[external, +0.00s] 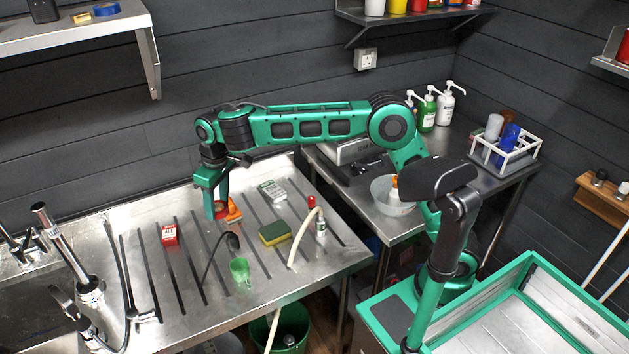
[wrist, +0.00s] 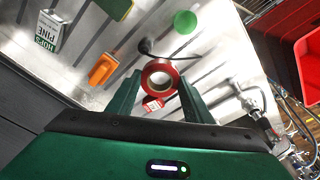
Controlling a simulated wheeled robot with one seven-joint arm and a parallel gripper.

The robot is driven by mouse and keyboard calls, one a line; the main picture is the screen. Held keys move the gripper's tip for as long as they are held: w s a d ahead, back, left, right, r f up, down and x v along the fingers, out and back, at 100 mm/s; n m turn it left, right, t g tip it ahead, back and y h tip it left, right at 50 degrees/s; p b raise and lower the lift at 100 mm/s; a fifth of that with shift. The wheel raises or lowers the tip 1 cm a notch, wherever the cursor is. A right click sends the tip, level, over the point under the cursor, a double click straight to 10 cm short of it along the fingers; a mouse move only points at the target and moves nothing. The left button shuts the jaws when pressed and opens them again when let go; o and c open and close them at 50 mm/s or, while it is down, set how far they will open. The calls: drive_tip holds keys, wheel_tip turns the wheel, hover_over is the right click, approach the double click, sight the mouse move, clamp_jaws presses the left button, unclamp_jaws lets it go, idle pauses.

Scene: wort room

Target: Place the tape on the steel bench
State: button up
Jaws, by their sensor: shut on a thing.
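A roll of red tape (wrist: 160,64) is between the two green fingers of my gripper (wrist: 160,86) in the wrist view, its round hole facing the camera. In the external view my gripper (external: 217,211) points down over the ribbed steel drainboard, shut on the tape, of which only a bit of red shows. Whether the tape touches the surface below is not clear. A steel bench (external: 388,228) stands to the right of the drainboard, against the back wall.
On the drainboard (external: 262,306) are a red box (external: 169,235), an orange object (external: 234,211), a sponge (external: 274,233), a green cup (external: 240,271), a white tin (external: 271,190) and a hose. The right bench holds a bowl (external: 392,203), pump bottles (external: 444,105) and a white rack (external: 507,155).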

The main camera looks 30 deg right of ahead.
drive_tip(key=s+a+f+n, duration=0.1)
drive_tip(key=s+a+f, duration=0.8)
hover_over(212, 260)
drive_tip(key=f, duration=0.6)
drive_tip(key=shift+s+d+f, duration=0.1)
drive_tip(key=shift+d+f, duration=0.1)
drive_tip(key=shift+f, duration=2.2)
drive_tip(key=o, duration=1.1)
drive_tip(key=shift+f, duration=0.1)
drive_tip(key=shift+o, duration=0.6)
wheel_tip(212, 260, up, 12)
drive_tip(key=s+d, duration=0.1)
drive_tip(key=shift+d, duration=0.15)
